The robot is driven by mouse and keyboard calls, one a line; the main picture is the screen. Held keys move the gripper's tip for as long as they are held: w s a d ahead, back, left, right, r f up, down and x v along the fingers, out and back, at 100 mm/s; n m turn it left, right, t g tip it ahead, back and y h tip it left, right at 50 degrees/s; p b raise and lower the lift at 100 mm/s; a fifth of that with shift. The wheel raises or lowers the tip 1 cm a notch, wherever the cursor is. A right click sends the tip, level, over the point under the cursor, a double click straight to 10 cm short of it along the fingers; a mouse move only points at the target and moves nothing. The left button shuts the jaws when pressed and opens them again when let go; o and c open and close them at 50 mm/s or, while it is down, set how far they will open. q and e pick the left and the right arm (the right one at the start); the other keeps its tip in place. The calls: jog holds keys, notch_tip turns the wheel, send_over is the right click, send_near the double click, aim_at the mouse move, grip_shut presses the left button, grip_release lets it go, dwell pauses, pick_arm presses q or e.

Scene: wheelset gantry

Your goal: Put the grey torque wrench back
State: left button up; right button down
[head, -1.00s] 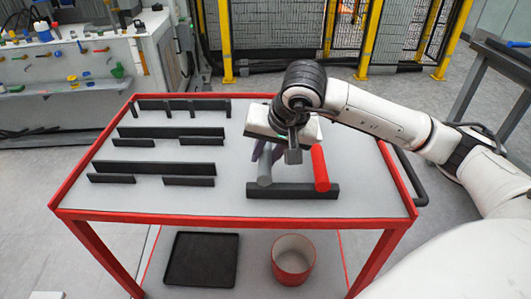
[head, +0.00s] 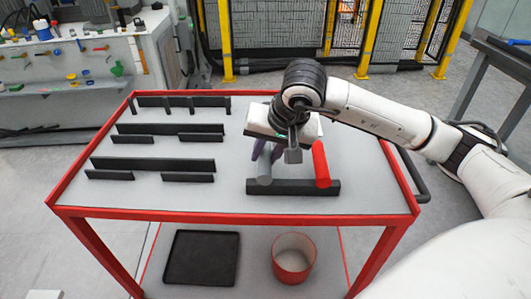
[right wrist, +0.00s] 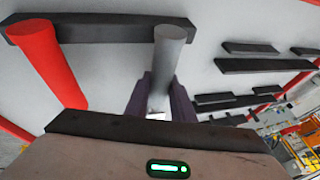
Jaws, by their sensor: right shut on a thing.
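The grey torque wrench (head: 265,172) shows as a grey cylindrical handle, its end at a dark rack bar on the cart; it also shows in the right wrist view (right wrist: 168,52). My right gripper (head: 267,150) is over it, with dark purple fingers on both sides of the handle. In the right wrist view the gripper (right wrist: 160,100) is shut on the grey handle. The wrench's far end is hidden by the gripper. A red-handled tool (head: 320,163) lies beside it on the right, apart from the fingers. My left gripper is not in view.
The dark rack bar (head: 294,188) lies under the handle ends. Several black holder bars (head: 150,165) stand on the left of the red-edged cart top (head: 225,203). A black tray (head: 202,258) and a red-rimmed bin (head: 293,259) are on the lower shelf.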

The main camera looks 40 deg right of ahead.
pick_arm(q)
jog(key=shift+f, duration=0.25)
pick_arm(e)
jog(key=shift+f, duration=0.1)
jog(key=c, duration=1.5)
grip_release()
jog(key=shift+c, duration=0.2)
jog(key=shift+o, duration=0.5)
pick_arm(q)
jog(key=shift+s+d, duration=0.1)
pick_arm(e)
jog(key=shift+f, duration=0.15)
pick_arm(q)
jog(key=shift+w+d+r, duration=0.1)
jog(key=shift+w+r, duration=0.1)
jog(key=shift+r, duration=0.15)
pick_arm(e)
jog(key=v, duration=1)
jog(key=shift+r, duration=0.25)
jog(key=shift+s, duration=0.1)
